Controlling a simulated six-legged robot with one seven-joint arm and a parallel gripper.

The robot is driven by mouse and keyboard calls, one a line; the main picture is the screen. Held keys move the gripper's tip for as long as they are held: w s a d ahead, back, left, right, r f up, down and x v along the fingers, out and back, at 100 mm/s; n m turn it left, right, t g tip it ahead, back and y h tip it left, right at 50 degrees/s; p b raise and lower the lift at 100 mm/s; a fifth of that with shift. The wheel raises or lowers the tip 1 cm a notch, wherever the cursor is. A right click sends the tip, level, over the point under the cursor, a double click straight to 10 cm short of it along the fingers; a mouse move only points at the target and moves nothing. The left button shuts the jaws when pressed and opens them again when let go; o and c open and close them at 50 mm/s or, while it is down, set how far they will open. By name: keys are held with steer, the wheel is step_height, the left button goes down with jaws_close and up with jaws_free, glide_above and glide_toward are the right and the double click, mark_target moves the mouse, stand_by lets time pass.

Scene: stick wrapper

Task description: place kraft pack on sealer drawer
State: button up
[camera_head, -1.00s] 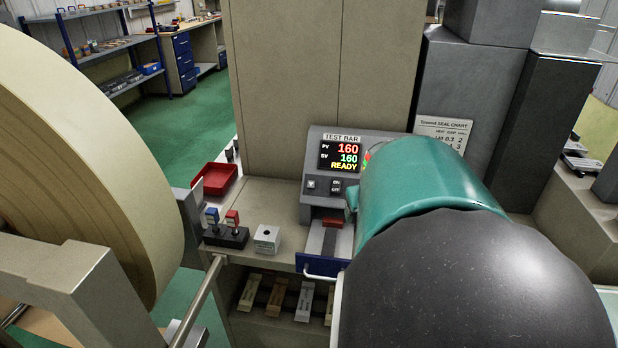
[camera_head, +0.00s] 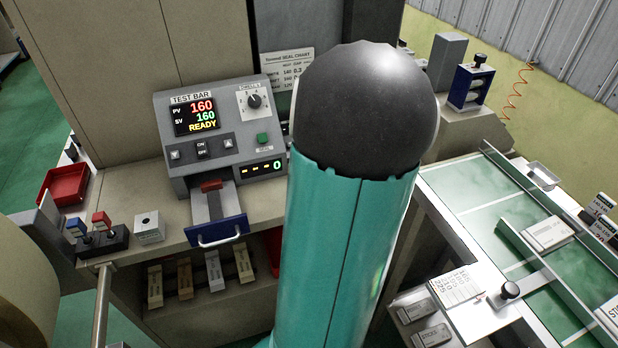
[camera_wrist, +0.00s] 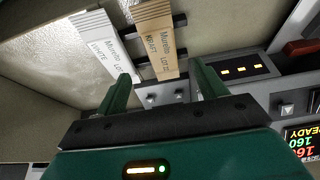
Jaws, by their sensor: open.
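The kraft pack (camera_head: 184,281) is a narrow brown pack in the row on the shelf below the sealer. In the wrist view, the kraft pack (camera_wrist: 158,38) is labelled KRAFT and lies just beyond my fingertips. My gripper (camera_wrist: 162,84) is open and empty, its two green fingers apart. The left finger is close to the white pack (camera_wrist: 103,45); I cannot tell if they touch. The sealer drawer (camera_head: 214,207) sticks out under the test bar, with a blue front and handle. My gripper is hidden in the head view.
The test bar sealer (camera_head: 215,135) reads READY. A small grey block (camera_head: 149,227) and a red tray (camera_head: 65,187) are at left on the bench. A green conveyor (camera_head: 490,215) is at right. My teal arm covers the middle of the head view.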

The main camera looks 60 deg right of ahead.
steer(key=shift+x, duration=3.6)
steer(key=shift+w+a, duration=0.1)
steer(key=c, duration=1.1)
